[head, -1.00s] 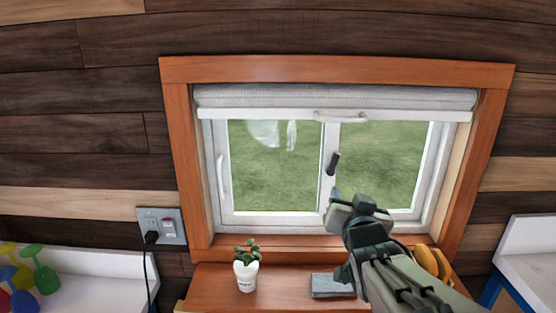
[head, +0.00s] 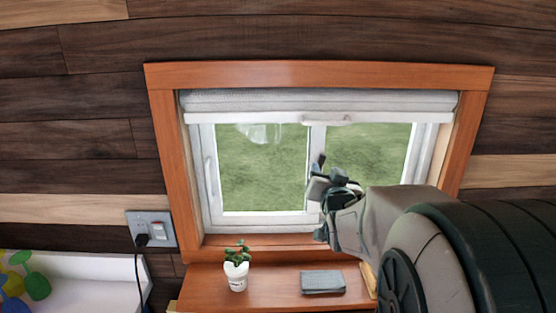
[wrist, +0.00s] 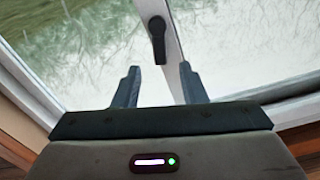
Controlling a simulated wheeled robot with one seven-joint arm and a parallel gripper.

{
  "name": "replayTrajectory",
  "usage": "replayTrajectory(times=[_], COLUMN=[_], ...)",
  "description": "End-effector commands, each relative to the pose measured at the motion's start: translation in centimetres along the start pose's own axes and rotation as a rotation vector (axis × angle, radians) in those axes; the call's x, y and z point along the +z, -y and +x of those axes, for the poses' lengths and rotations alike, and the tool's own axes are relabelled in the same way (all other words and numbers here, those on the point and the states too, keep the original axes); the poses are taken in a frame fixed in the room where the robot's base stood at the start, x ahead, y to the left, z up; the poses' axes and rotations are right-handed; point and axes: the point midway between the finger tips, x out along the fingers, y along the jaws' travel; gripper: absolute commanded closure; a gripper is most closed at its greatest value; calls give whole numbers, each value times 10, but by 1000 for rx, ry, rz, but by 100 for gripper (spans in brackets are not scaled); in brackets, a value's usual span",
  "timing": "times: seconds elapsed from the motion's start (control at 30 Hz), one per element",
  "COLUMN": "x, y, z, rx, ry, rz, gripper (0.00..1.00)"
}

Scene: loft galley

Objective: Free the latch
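The latch is a dark handle (wrist: 157,38) on the white middle post of the window (wrist: 176,60). It hangs down from a rounded pivot, and its lower end shows just above and between my fingertips in the wrist view. My gripper (wrist: 159,72) is open and empty, one finger on each side of the latch's line. I cannot tell how far the latch lies beyond the fingertips. In the head view my gripper (head: 318,188) is in front of the middle post, and the latch (head: 319,160) shows only partly above it.
An orange-brown wooden frame (head: 320,74) surrounds the window, with a rolled blind (head: 260,102) at its top. A potted plant (head: 236,270) and a grey folded item (head: 322,282) are on the wooden ledge below (head: 270,290). An outlet with a plug (head: 150,229) is at left.

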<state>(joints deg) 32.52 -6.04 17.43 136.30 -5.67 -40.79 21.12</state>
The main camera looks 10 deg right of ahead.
Motion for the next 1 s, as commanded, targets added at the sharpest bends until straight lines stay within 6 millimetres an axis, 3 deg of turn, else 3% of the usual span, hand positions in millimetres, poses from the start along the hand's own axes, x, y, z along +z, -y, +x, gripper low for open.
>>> replayTrajectory(times=[0.33,0.77,0.9,1.0], x=[-1,0,0,0], y=[0,0,0,0], z=[37,43,43,43], rx=[0,0,0,0], ry=[1,0,0,0], rz=[1,1,1,1], gripper=[62,62,98,100])
